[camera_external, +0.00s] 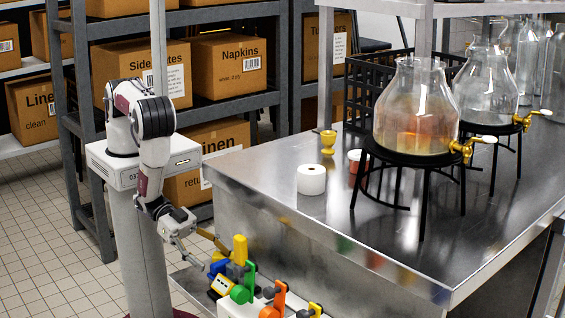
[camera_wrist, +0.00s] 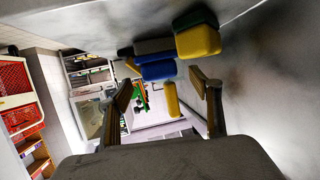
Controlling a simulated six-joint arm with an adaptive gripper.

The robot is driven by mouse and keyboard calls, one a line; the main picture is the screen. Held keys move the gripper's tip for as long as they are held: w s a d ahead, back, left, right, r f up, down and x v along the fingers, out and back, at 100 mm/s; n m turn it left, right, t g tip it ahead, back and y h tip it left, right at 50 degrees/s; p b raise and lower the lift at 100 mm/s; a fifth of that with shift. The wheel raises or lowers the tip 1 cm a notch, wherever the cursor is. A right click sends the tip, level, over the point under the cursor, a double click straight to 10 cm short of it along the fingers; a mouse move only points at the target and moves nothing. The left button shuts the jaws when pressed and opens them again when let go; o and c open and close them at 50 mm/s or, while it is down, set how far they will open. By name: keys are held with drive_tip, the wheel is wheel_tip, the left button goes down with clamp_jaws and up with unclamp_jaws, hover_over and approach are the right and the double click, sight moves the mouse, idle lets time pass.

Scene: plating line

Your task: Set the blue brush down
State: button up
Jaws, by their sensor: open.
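My gripper (camera_external: 200,258) hangs low beside the left end of the steel counter. It is open, and its two fingers stand apart in the wrist view (camera_wrist: 163,72). A blue piece (camera_wrist: 159,71), which may be the blue brush, shows ahead between the fingertips, close to yellow blocks. In the external view a blue piece (camera_external: 236,271) stands among the coloured things just right of my gripper. Which part belongs to the brush is hard to tell, and its bristles are not clear. I see nothing held between the fingers.
Yellow (camera_external: 240,249), green (camera_external: 240,294) and orange (camera_external: 280,294) pieces crowd close to my gripper. The steel counter (camera_external: 300,230) has a bare front area. A white roll (camera_external: 311,180), a gold cup (camera_external: 328,141) and glass dispensers (camera_external: 416,110) on black stands occupy it farther back.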

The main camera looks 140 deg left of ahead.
drive_tip(key=shift+x, duration=1.15)
drive_tip(key=c, duration=1.3)
wheel_tip(320, 180, up, 10)
drive_tip(key=shift+c, duration=0.2)
